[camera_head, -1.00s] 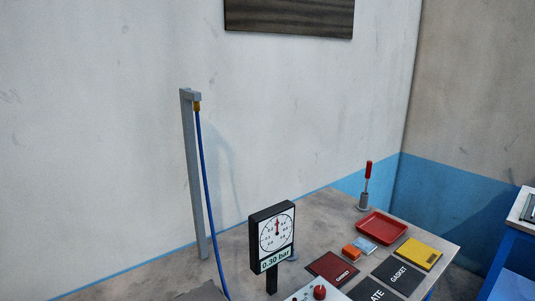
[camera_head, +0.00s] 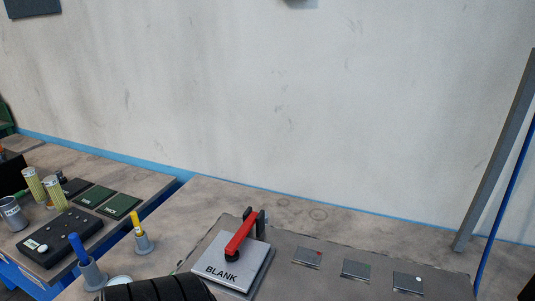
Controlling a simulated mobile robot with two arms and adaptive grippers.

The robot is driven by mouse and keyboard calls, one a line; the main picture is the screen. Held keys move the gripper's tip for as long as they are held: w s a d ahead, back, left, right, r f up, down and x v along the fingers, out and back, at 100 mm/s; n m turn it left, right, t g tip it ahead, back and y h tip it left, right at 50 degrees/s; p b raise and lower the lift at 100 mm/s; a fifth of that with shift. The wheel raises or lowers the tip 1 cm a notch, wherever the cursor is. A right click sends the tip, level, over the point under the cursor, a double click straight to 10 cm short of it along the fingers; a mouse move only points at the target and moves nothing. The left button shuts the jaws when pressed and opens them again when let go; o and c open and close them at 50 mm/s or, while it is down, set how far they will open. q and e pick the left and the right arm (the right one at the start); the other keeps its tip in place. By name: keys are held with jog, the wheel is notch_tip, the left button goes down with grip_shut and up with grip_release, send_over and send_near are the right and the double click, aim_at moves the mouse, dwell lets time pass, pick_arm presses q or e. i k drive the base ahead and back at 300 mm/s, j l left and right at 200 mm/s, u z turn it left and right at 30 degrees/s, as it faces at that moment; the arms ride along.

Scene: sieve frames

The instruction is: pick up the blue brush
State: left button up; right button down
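The blue brush shows as an upright, slightly tilted blue handle (camera_head: 77,247) at the lower left. It stands in a small grey cup-like holder (camera_head: 93,274), and its lower end is hidden inside. A similar yellow-handled tool (camera_head: 136,221) stands in its own grey holder (camera_head: 144,242) to the right and farther back. Neither of my grippers can be seen in this view.
A plate marked BLANK (camera_head: 222,270) lies under a red-handled clamp (camera_head: 240,236). Several small plates lie right of it. At left are a black block with holes (camera_head: 60,237), green boards (camera_head: 95,196), yellow-striped cylinders (camera_head: 55,192) and a grey cup (camera_head: 12,213).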

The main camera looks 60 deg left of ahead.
aim_at(74, 239)
jog(key=u, duration=0.95)
jog(key=l+u, duration=0.1)
jog(key=u, duration=1.75)
jog(key=k+u, duration=0.1)
jog(key=u, duration=0.35)
jog(key=z, duration=1.15)
jog(key=k+j+z, duration=0.15)
jog(key=j, duration=0.3)
jog(key=k+j+z, duration=0.2)
jog(key=j, duration=0.25)
jog(key=k+j+z, duration=0.15)
jog(key=j, duration=0.25)
jog(key=k+j+z, duration=0.2)
jog(key=k+j, duration=0.15)
